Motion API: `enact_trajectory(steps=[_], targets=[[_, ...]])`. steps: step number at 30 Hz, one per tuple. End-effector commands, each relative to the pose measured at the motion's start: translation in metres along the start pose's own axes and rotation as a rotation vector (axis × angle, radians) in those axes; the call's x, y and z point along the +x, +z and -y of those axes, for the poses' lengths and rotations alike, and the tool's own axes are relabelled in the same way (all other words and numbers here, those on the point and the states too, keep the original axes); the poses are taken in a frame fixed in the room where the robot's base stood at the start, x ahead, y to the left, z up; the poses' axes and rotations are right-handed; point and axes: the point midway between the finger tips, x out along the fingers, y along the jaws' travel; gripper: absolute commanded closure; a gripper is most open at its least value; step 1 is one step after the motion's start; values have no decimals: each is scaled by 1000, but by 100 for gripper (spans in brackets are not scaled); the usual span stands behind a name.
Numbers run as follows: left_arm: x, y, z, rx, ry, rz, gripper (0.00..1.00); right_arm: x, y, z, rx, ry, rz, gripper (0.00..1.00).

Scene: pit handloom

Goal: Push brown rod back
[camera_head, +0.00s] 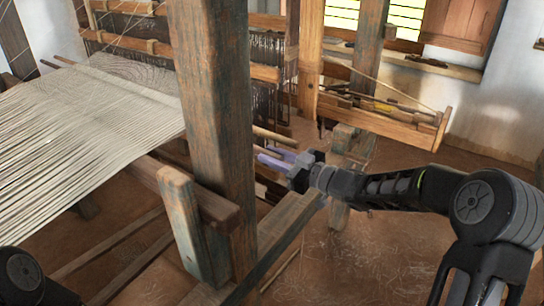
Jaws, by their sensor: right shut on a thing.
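My right gripper (268,157) reaches in from the right, beside the thick upright post (214,90) of the loom. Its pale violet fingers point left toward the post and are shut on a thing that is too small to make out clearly. A thin brown rod (275,137) sticks out from behind the post, just above the fingers. Its other end is hidden by the post. I take the rod to be the thing held, though the contact is not clear. My left gripper is out of view; only a dark part of my left arm shows at the lower left.
White warp threads (85,112) stretch across the left. A short weathered post (183,222) and low beams stand in front of the thick post. A wooden tray-like beam (385,123) juts out at the right behind my arm.

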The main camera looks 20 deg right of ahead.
Motion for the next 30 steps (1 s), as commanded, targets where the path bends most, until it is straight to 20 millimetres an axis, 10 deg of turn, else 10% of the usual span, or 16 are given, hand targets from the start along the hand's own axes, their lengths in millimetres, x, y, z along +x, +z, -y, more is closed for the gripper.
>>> enact_trajectory(steps=[30], targets=[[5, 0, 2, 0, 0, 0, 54, 0, 0, 9, 1, -2, -1, 100]])
